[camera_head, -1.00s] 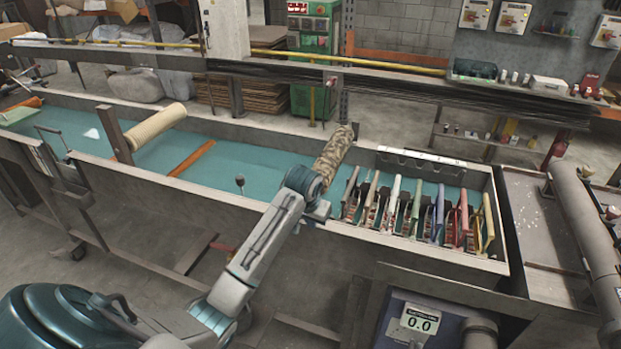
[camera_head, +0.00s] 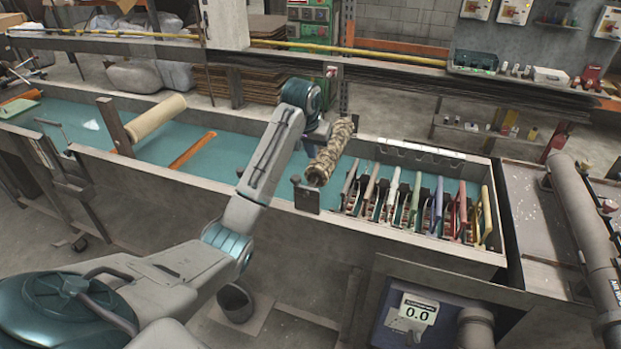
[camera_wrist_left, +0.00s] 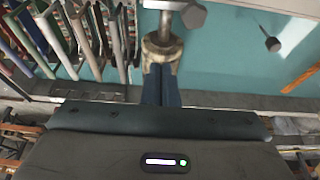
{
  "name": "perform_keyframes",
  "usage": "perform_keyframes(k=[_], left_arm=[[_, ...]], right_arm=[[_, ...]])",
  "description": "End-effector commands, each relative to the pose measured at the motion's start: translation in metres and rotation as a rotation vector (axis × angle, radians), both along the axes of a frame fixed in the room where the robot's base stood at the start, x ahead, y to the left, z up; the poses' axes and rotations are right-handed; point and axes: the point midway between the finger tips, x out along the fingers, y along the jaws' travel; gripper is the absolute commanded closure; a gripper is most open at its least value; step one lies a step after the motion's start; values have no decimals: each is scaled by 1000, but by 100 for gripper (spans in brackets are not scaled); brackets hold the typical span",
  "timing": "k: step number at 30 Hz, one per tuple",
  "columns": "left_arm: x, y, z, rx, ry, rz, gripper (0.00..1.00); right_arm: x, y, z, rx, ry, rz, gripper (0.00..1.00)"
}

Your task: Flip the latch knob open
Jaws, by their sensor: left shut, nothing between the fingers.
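The dark latch knob (camera_head: 296,180) stands at the top left of a metal plate (camera_head: 307,199) on the trough's front wall, near the mesh tube's near end. A dark faceted knob (camera_wrist_left: 193,16) shows at the top of the left wrist view, beside a metal bar. The mottled mesh tube (camera_head: 333,146) slopes over the trough. Its collar-like end (camera_wrist_left: 162,48) shows in the left wrist view. My left gripper (camera_wrist_left: 162,68) is shut and empty, its dark fingers above the tube, apart from the knob. In the head view my left gripper (camera_head: 318,129) is partly hidden.
Several coloured upright frames (camera_head: 420,205) fill a rack right of the tube. Another knob on a stem (camera_wrist_left: 272,44) stands at the trough edge. A cream roller (camera_head: 155,118) and an orange bar (camera_head: 192,150) lie left. A meter box (camera_head: 418,315) stands in front.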

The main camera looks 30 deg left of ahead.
Motion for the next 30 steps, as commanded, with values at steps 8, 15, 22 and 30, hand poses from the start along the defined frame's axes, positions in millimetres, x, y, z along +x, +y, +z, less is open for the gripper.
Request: perform_keyframes(k=[8, 15, 22, 30], left_arm=[[7, 2, -22, -1, 5, 1, 100], [23, 5, -67, -1, 5, 0, 100], [23, 6, -92, 1, 1, -1, 100], [-2, 0, -93, 1, 1, -1, 100]], right_arm=[[0, 2, 13, 2, 0, -1, 64], [0, 0, 33, 0, -1, 0, 64], [0, -3, 52, -3, 0, 1, 64], [0, -4, 69, -5, -1, 2, 64]])
